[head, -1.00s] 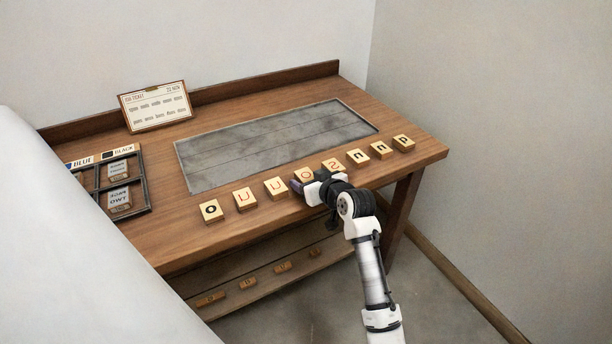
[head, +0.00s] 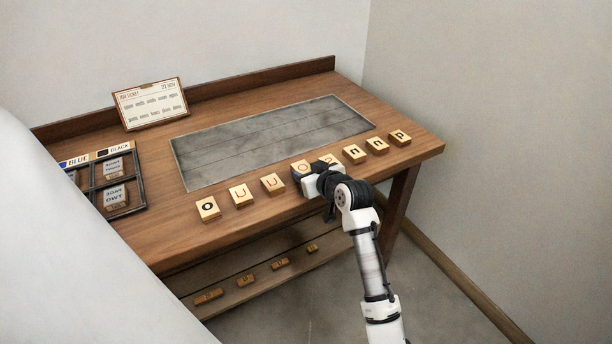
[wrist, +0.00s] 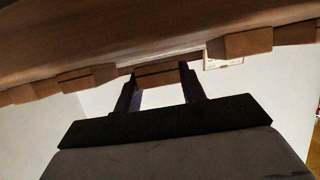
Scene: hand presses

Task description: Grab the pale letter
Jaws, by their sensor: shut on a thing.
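My gripper (head: 302,177) is shut on a wooden letter block (head: 301,167) near the middle of the row along the table's front edge. Its face shows a round letter like an O. In the wrist view the block (wrist: 157,75) sits between my two dark fingers (wrist: 158,88), its face turned away. I cannot tell if it is clear of the tabletop. To the left are two U blocks (head: 240,194) (head: 272,184) with reddish letters and a black O block (head: 208,208).
Black-letter blocks (head: 377,146) stand to the right. Behind the row is a grey recessed panel (head: 215,160); a job ticket (head: 151,104) stands at the back. A dark divided tray (head: 140,190) is at the left. A lower shelf (head: 230,299) holds small blocks.

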